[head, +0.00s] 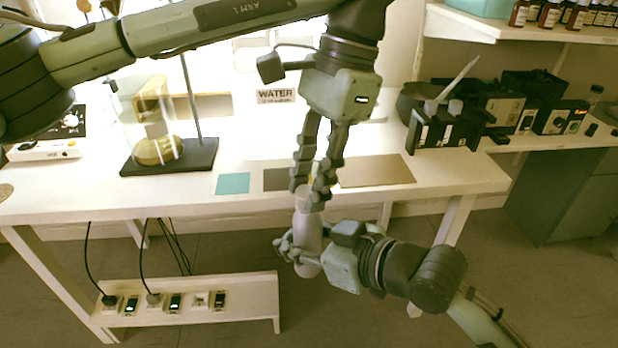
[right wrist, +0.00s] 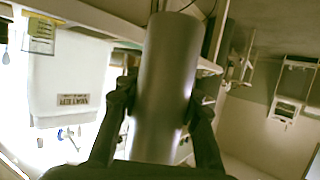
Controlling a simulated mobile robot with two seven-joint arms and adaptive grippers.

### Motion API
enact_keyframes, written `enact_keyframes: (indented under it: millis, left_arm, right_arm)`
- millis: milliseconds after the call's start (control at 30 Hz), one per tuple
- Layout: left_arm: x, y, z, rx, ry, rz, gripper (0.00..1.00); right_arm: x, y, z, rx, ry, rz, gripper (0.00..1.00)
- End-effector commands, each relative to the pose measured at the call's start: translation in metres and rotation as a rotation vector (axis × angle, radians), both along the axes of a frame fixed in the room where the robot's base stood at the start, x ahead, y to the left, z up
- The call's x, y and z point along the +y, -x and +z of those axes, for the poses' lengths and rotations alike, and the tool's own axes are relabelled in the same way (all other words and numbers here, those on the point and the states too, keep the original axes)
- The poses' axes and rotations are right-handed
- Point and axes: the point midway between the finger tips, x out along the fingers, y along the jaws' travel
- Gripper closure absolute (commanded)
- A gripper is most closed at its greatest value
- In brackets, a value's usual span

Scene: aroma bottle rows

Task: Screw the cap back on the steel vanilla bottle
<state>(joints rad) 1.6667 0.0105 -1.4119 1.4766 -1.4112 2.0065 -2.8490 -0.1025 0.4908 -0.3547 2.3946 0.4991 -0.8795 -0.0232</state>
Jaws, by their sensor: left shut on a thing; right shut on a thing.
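The steel vanilla bottle (head: 308,228) is upright in front of the table's front edge, held in the air. My right gripper (head: 296,248) is shut on its body from the right side. In the right wrist view the bottle (right wrist: 165,85) is a plain grey cylinder between the two fingers of my right gripper (right wrist: 160,105). My left gripper (head: 311,192) points straight down over the bottle's top, its dark fingers shut around the small pale cap (head: 309,200). The fingers partly hide the cap and the bottle's neck. I cannot tell whether the cap is seated on the threads.
The white table (head: 440,180) is just behind the bottle, with a teal mat (head: 233,183) and a tan mat (head: 376,171). A glassware stand (head: 190,158) is at left, dark equipment (head: 450,130) at right. A low shelf with sockets (head: 250,295) is below left.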

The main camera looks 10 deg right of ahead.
Motion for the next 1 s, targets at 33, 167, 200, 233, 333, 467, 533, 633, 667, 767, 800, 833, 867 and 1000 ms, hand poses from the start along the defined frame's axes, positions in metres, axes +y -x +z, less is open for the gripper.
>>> enact_keyframes:
  millis: [33, 167, 200, 233, 333, 467, 533, 633, 667, 767, 800, 833, 867, 1000]
  left_arm:
    - [0.000, 0.000, 0.000, -0.001, 0.000, -0.043, 0.82]
    - [0.000, 0.000, 0.000, 0.001, 0.000, -0.086, 0.82]
    - [0.000, 0.000, 0.000, 0.001, 0.000, -0.087, 0.82]
    - [0.000, 0.000, 0.000, 0.001, 0.000, -0.086, 0.82]
    - [0.000, 0.000, 0.000, 0.001, 0.001, -0.085, 0.82]
    - [0.000, 0.000, 0.000, 0.001, 0.001, -0.083, 0.63]
    - [0.000, 0.000, 0.000, 0.001, 0.001, -0.083, 0.54]
    - [0.000, 0.000, 0.000, 0.002, 0.000, -0.083, 0.52]
    - [0.000, 0.000, 0.000, 0.002, 0.000, -0.083, 0.52]
    - [0.000, 0.000, 0.000, 0.002, 0.000, -0.083, 0.52]
    - [0.000, 0.000, 0.000, 0.001, 0.000, -0.082, 0.52]
    - [0.000, 0.000, 0.001, 0.001, 0.000, -0.082, 0.52]
    - [0.000, 0.000, 0.003, 0.000, 0.001, -0.082, 0.52]
    - [0.000, -0.001, 0.020, -0.002, 0.001, -0.082, 0.52]
  right_arm:
    - [0.000, 0.000, 0.000, -0.001, -0.001, 0.001, 1.00]
    - [0.000, 0.000, 0.000, -0.001, -0.001, 0.001, 1.00]
    - [0.000, 0.000, 0.000, -0.001, -0.001, 0.001, 1.00]
    - [0.000, 0.000, 0.000, -0.001, -0.001, 0.001, 1.00]
    - [0.000, 0.000, 0.000, -0.001, -0.001, 0.001, 1.00]
    - [0.000, 0.000, 0.000, 0.000, 0.000, 0.001, 1.00]
    - [0.000, 0.000, 0.000, -0.001, -0.001, 0.001, 1.00]
    - [0.000, 0.000, 0.000, -0.001, -0.001, 0.001, 1.00]
    - [0.000, 0.000, 0.000, -0.001, -0.001, 0.001, 1.00]
    - [0.000, 0.000, 0.000, -0.001, -0.001, 0.001, 1.00]
    - [0.000, 0.000, 0.001, -0.001, -0.001, 0.000, 1.00]
    - [0.000, 0.000, 0.001, -0.001, -0.001, 0.000, 1.00]
    - [0.000, 0.000, 0.001, -0.001, -0.001, 0.000, 1.00]
    - [0.000, 0.000, 0.001, -0.001, -0.001, 0.000, 1.00]
